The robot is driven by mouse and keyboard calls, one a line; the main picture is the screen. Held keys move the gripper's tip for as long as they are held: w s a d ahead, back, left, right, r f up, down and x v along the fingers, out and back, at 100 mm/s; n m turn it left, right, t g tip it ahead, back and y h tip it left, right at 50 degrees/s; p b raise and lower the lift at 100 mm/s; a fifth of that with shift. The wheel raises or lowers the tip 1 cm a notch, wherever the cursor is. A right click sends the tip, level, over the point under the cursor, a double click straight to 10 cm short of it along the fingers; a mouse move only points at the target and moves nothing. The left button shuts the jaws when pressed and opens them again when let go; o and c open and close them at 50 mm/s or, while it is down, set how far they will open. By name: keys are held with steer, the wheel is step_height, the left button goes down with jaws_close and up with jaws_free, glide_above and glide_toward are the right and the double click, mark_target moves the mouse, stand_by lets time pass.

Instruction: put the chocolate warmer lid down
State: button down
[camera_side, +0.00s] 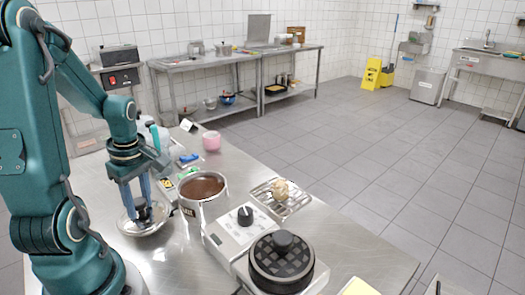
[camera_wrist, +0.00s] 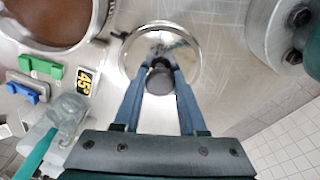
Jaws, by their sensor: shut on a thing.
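The chocolate warmer lid (camera_side: 128,226) is a shiny round metal lid with a dark knob. It is at the left of the steel table in the side view, and low over or on the tabletop; I cannot tell if it touches. My gripper (camera_side: 144,210) points down and is shut on the lid's knob. In the wrist view the lid (camera_wrist: 185,50) lies beyond the fingertips of my gripper (camera_wrist: 159,75), which grip the dark knob. The chocolate warmer pot (camera_side: 190,212), uncovered and holding brown chocolate, stands to the right of the lid.
A white unit with a black dial (camera_side: 232,240) and a black-topped round plate (camera_side: 282,265) stands at the front right. A wire rack (camera_side: 295,203) holds a pale ball. Green (camera_wrist: 55,80) and blue (camera_wrist: 25,92) blocks and a yellow-marked tag (camera_wrist: 85,82) lie near the pot. A pink cup (camera_side: 211,141) stands behind.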

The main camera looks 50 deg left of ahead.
steer(key=shift+f, duration=1.05)
steer(key=shift+f, duration=0.15)
steer(key=shift+c, duration=2.3)
jaws_free()
